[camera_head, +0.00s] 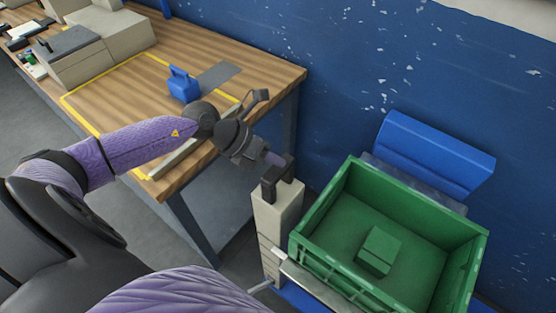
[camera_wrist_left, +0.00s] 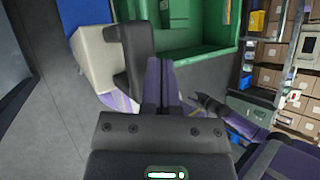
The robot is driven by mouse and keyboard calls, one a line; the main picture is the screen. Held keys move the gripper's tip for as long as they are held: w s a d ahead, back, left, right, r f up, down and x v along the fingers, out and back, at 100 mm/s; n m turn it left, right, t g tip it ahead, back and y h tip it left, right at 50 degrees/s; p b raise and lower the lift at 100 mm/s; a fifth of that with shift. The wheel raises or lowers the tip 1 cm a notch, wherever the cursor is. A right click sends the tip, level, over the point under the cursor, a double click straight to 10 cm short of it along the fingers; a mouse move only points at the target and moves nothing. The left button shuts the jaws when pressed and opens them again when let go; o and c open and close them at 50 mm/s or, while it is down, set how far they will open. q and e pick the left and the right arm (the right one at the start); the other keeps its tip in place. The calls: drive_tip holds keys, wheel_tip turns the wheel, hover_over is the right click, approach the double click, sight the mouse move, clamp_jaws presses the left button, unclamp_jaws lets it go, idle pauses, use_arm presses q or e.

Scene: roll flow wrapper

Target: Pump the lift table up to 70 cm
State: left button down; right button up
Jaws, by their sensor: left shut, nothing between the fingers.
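The lift table shows as a beige post (camera_head: 276,212) with a dark handle (camera_head: 282,170) on top, beside a green crate (camera_head: 425,208) and a blue part low down. My left gripper (camera_head: 272,158) is shut and empty, right by the dark handle. In the left wrist view its closed purple fingers (camera_wrist_left: 170,82) lie just beside the dark L-shaped handle (camera_wrist_left: 137,48); I cannot tell whether they touch it. The beige post (camera_wrist_left: 98,52) shows there too. No height reading is legible.
A green block (camera_head: 380,249) lies in the crate. A wooden workbench (camera_head: 250,70) with a blue container (camera_head: 183,84) stands to the left of the post. A blue wall (camera_head: 350,60) is behind. Shelving with cartons (camera_wrist_left: 275,75) shows in the wrist view.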

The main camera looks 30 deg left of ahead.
use_arm(q)
drive_tip(key=shift+r, duration=0.35)
wheel_tip(320, 180, up, 5)
drive_tip(key=p, duration=0.5)
drive_tip(key=shift+r, duration=0.1)
idle(0.5)
